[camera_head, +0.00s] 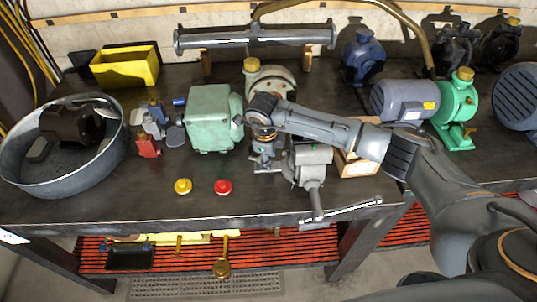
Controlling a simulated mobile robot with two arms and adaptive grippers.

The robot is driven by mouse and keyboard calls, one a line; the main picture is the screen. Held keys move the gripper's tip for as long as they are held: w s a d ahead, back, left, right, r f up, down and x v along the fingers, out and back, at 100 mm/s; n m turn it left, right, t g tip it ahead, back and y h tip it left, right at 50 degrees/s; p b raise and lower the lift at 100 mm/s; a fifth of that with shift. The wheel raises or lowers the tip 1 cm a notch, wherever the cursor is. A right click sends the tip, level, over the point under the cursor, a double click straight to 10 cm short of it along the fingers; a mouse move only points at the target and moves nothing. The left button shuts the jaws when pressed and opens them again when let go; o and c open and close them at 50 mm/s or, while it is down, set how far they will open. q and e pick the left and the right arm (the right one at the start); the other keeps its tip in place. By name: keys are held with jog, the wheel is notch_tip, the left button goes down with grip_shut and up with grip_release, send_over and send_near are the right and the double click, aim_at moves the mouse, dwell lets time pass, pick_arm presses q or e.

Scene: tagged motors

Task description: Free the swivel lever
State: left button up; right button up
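I take this as the swivel lever, but cannot be sure. My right gripper (266,165) points down just left of the grey device, near the green box-shaped motor housing. Its fingers are small and dark here, so I cannot tell whether they are open, shut or touching anything. My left gripper is out of view.
Left of my gripper are a green housing (208,120), yellow button (183,187), red button (223,187) and round metal tub (62,180). A wooden box (357,163) lies behind my forearm. Motors stand back right.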

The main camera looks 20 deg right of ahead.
jog(key=shift+f, duration=0.3)
jog(key=shift+w, duration=0.1)
grip_shut()
jog(key=shift+f+b, duration=0.15)
jog(key=shift+b, duration=0.35)
jog(key=n+b, duration=0.2)
jog(key=b, duration=0.1)
jog(key=n+b, duration=0.1)
jog(key=shift+w+d+f+b, duration=0.1)
jog(key=shift+w+d+b, duration=0.2)
jog(key=shift+w+r+n+y+b, duration=0.1)
jog(key=shift+r+n+y+b, duration=0.15)
jog(key=shift+n+b, duration=0.2)
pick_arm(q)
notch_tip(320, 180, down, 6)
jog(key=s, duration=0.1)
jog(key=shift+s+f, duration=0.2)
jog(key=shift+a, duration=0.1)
